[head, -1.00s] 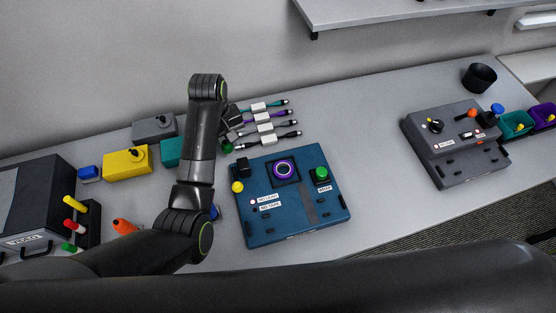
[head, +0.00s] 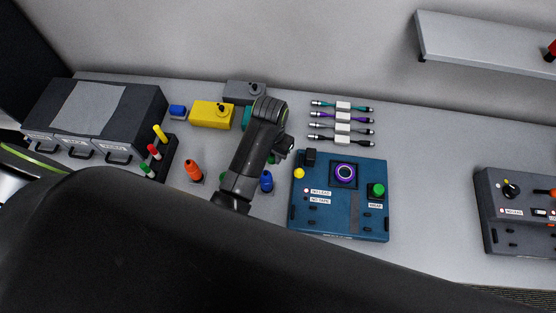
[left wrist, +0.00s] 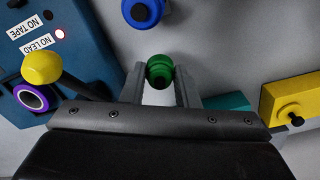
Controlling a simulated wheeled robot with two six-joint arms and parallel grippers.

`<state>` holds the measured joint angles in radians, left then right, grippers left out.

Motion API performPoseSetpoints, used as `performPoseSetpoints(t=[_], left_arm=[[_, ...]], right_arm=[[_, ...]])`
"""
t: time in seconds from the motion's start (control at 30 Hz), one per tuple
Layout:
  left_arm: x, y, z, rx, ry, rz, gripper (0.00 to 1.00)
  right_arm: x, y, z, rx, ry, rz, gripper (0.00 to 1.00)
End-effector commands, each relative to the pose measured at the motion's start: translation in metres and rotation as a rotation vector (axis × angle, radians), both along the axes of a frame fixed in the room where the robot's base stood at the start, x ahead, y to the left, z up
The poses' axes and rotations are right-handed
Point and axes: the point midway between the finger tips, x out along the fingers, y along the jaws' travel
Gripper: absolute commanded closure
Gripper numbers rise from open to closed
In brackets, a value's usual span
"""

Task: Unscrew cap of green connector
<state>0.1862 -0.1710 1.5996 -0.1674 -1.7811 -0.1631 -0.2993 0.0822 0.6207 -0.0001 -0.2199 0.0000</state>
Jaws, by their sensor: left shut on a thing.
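The green connector (left wrist: 159,72) stands between the two fingers of my left gripper (left wrist: 160,88) in the left wrist view. The fingers are shut on its green cap. In the head view my left gripper (head: 281,149) reaches down just left of the blue tester, and only a bit of green shows beneath it. My arm hides most of the connector there. I cannot tell whether the cap is loose. The right gripper is not in view.
A blue connector (head: 266,182) stands close by, an orange one (head: 193,171) farther left. The blue tester (head: 340,223) is to the right. Several cables (head: 342,122) lie behind it. Yellow (head: 211,115) and grey (head: 244,92) boxes stand at the back.

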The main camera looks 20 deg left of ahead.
Motion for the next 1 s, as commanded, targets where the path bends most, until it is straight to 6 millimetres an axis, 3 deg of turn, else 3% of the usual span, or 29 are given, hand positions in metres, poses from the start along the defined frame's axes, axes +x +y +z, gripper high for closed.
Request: performPoseSetpoints(t=[0.53,0.97,1.0], left_arm=[[0.0,0.0,-0.056,0.0,0.001,0.001,1.0],[0.0,0.0,-0.063,0.001,-0.001,0.002,1.0],[0.0,0.0,-0.064,0.001,-0.002,0.002,0.71]], right_arm=[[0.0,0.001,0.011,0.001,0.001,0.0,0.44],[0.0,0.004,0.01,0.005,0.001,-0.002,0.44],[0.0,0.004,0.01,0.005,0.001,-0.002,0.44]])
